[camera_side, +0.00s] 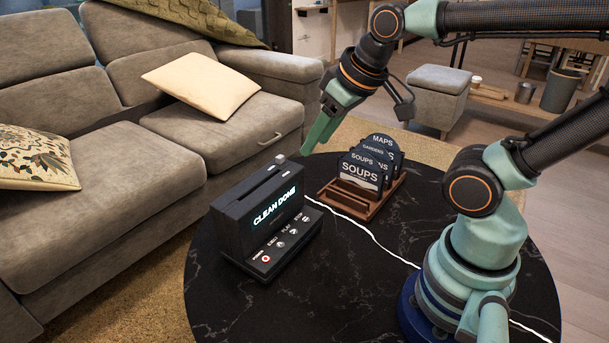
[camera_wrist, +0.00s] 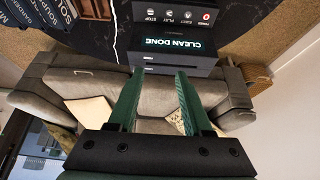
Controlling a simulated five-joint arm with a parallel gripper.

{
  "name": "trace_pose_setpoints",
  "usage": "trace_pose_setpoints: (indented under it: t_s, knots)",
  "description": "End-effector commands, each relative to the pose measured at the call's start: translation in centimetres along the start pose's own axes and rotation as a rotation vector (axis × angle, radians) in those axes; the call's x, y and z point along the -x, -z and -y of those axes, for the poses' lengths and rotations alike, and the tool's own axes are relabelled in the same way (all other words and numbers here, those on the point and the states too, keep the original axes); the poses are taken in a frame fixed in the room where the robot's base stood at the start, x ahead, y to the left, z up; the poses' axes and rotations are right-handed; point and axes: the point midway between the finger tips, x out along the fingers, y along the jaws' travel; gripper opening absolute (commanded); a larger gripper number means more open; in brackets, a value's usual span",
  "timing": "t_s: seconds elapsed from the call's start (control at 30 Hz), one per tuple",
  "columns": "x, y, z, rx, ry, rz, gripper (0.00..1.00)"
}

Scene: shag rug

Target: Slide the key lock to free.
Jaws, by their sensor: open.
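The black device (camera_side: 262,215) stands on the round table, with a lit display (camera_side: 274,206) reading CLEAN DONE. Its sloped front strip carries several buttons, one with a red mark. A small light tab (camera_side: 280,159) sits at the far right end of its top; I cannot read any lock marking there. The device also shows upside down in the wrist view (camera_wrist: 172,60). My gripper (camera_side: 307,150) is open and empty, tips down, above and just right of that tab in the side view. In the wrist view its two green fingers (camera_wrist: 159,73) stand apart near the device's top edge.
A wooden rack (camera_side: 362,205) with several dark disc sleeves stands right of the device on the black marble table (camera_side: 225,285). A white cable or line (camera_side: 385,247) crosses the table. A grey sofa (camera_side: 110,130) stands behind the table.

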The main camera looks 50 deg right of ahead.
Motion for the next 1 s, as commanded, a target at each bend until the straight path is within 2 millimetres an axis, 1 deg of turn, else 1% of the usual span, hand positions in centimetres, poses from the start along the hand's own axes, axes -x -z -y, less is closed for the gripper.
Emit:
trace_pose_setpoints:
  t_s: [0.07,0.17,0.2,0.27,0.33,0.47,0.6,0.7,0.83,1.0]
  knots:
    - [0.0,0.0,0.0,0.000,0.000,0.000,0.50]
    - [0.0,0.1,0.0,0.000,0.000,0.001,0.16]
    - [0.0,0.3,-0.1,0.000,-0.001,0.003,0.00]
    - [-0.1,0.9,-0.2,0.001,-0.003,0.011,0.00]
    - [-0.2,2.0,-0.5,0.003,-0.007,0.023,0.00]
    - [-0.9,5.0,-1.3,0.007,-0.016,0.056,0.00]
    - [-2.4,8.3,-2.4,0.013,-0.025,0.093,0.00]
    - [-3.9,10.4,-3.3,0.017,-0.029,0.117,0.00]
    - [-5.8,12.4,-4.3,0.021,-0.034,0.142,0.00]
    - [-7.3,13.8,-5.0,0.025,-0.036,0.158,0.00]
